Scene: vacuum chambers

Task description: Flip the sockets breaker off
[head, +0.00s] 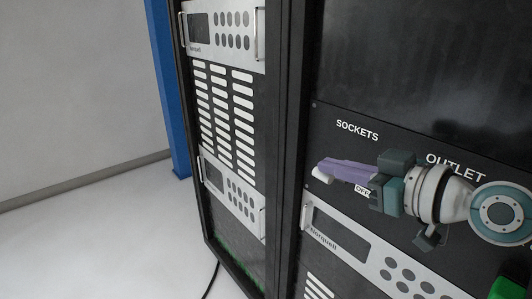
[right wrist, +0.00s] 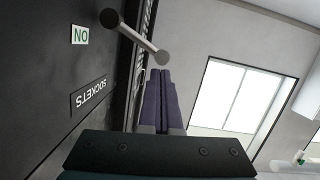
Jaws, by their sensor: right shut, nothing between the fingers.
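The sockets breaker's lever is a grey rod with a rounded end (right wrist: 146,42) in the right wrist view, standing out from the dark panel. In the head view, only a pale rounded end (head: 321,176) shows by my fingertips. My right gripper (head: 324,167) has purple fingers, shut and empty, alongside the panel below the SOCKETS label (head: 357,131). In the right wrist view, the fingertips (right wrist: 160,73) are close to the lever's rounded end; I cannot tell whether they touch. An OFF label (head: 362,190) shows partly behind the gripper. An ON label (right wrist: 80,35) appears upside down. My left gripper is not in view.
An OUTLET label (head: 454,166) is partly behind my right wrist. A grey instrument panel (head: 372,258) lies below it. A rack with vent slots (head: 222,105) stands left. A green part (head: 510,289) shows at lower right. Free floor (head: 110,235) lies at left.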

